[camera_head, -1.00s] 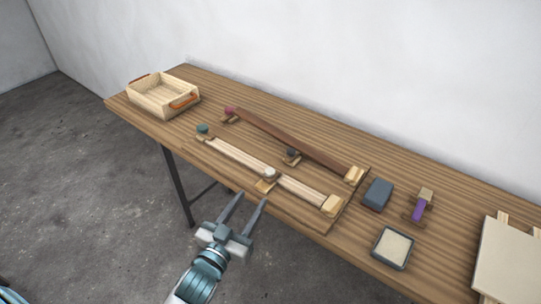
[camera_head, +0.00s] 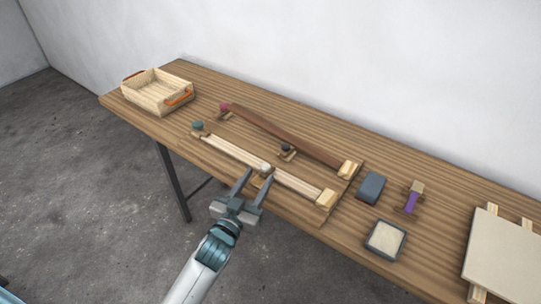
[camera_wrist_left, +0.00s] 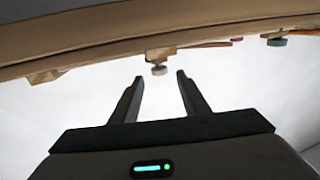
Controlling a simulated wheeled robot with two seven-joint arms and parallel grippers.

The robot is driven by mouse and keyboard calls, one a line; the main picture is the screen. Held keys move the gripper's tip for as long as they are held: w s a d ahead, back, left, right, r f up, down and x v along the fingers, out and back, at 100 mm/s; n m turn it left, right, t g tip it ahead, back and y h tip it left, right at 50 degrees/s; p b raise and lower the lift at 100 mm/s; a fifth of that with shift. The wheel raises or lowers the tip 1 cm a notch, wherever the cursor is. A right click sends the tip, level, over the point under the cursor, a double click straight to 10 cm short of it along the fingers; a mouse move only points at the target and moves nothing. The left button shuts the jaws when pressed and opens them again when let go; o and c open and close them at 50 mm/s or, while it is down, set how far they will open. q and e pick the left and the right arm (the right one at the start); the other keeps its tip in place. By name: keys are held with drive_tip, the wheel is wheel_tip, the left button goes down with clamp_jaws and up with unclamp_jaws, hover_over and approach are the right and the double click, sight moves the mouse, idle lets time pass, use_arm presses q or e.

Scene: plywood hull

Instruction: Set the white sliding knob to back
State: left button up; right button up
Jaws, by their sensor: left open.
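The white sliding knob (camera_head: 266,168) sits on a small wooden block about midway along the pale front rail (camera_head: 230,151). My left gripper (camera_head: 259,174) is open, with its fingertips close to the knob on the near side of the rail. My right gripper is not in view.
Behind runs a dark brown rail (camera_head: 290,139) with a dark knob (camera_head: 286,147). A teal knob (camera_head: 197,125) and a red knob (camera_head: 224,106) stand at the left ends. A wooden crate (camera_head: 157,103) is far left; a blue-grey block (camera_head: 371,187) and a tray (camera_head: 402,241) are right.

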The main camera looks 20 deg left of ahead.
sight(263, 169)
use_arm(q)
drive_tip(key=w, duration=0.3)
drive_tip(key=shift+w+d+r+p, duration=0.15)
drive_tip(key=shift+d+p, duration=0.05)
drive_tip(key=shift+p, duration=0.1)
drive_tip(key=w, duration=0.3)
drive_tip(key=w+p, duration=0.1)
drive_tip(key=w, duration=0.1)
drive_tip(key=shift+d, duration=0.35)
drive_tip(key=shift+w+d, duration=0.1)
drive_tip(key=shift+w, duration=0.65)
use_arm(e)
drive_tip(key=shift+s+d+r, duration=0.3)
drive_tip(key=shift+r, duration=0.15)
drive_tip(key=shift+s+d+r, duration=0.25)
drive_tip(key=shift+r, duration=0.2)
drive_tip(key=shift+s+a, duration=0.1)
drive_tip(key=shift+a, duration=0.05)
